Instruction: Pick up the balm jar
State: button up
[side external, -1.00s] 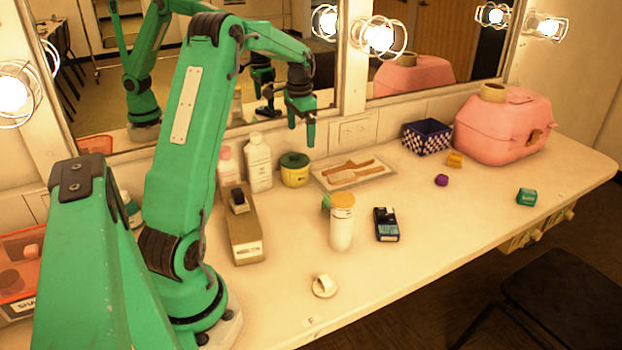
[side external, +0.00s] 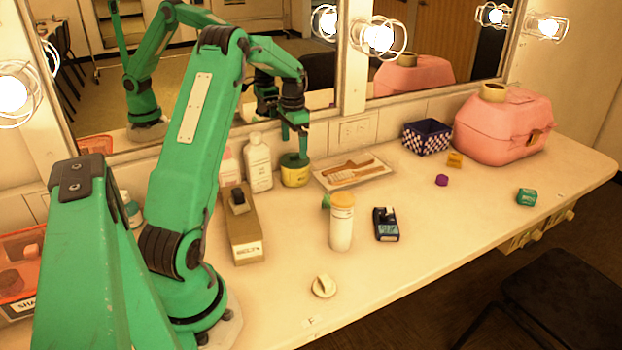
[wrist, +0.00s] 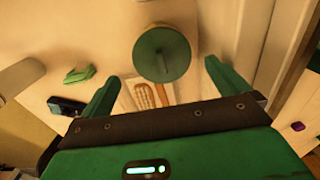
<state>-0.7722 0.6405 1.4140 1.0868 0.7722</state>
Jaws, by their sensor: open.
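The balm jar (side external: 294,175) is a squat yellow jar with a dark green lid. It stands upright on the counter near the mirror wall. My gripper (side external: 295,148) is just above the jar, pointing down, and one finger overlaps the lid in the side view. In the wrist view the round lid (wrist: 162,54) lies ahead between the two spread fingers of my gripper (wrist: 161,70). The fingers are open and hold nothing. I cannot tell whether a finger touches the jar.
White bottles (side external: 258,164) stand close left of the jar. A tray (side external: 352,172) with wooden combs lies close right. A long box (side external: 242,225) and a white, orange-capped cylinder (side external: 342,228) stand nearer the front. The mirror (side external: 300,75) rises behind.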

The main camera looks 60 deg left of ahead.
aim_at(295, 155)
jog(key=shift+w+a+f, duration=0.1)
jog(key=shift+f, duration=2.55)
jog(key=shift+r, duration=0.1)
jog(key=c, duration=2.1)
